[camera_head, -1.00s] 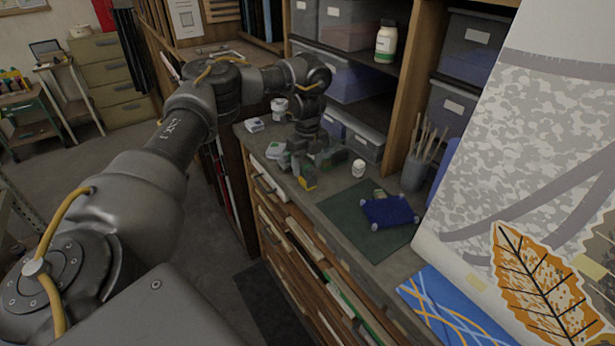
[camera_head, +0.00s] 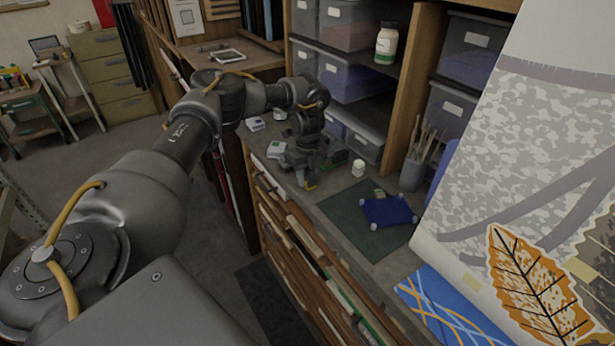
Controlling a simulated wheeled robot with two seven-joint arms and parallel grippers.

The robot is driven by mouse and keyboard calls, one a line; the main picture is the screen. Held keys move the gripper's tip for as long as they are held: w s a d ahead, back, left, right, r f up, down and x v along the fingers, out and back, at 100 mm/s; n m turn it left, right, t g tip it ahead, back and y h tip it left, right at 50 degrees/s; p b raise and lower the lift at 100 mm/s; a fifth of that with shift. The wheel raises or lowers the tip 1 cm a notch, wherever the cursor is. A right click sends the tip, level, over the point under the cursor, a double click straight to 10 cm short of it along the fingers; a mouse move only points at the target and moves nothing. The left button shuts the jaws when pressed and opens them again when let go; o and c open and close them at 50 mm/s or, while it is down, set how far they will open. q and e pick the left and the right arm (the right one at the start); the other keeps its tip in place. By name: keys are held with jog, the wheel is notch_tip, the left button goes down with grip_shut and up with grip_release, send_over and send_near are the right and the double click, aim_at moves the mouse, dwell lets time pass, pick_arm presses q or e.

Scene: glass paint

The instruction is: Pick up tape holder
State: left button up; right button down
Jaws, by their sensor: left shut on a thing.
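My left arm reaches in from the left over the grey worktop, and its gripper (camera_head: 308,172) points down at the worktop. It is shut on a small, dark thing with a yellow patch, which I take to be the tape holder (camera_head: 311,184). The fingers hide most of it, and I cannot tell whether it touches the worktop. My right gripper is not in view.
Shelves with bins (camera_head: 363,78) rise behind.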

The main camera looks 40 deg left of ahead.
pick_arm(q)
jog(key=shift+r+b, duration=0.25)
jog(key=shift+b, duration=0.15)
notch_tip(320, 180, up, 2)
jog(key=shift+w+r+b, duration=0.1)
jog(key=shift+b, duration=1.05)
jog(key=s+r, duration=1)
jog(key=s, duration=0.4)
jog(key=shift+a+r, duration=0.15)
jog(key=shift+s, duration=0.1)
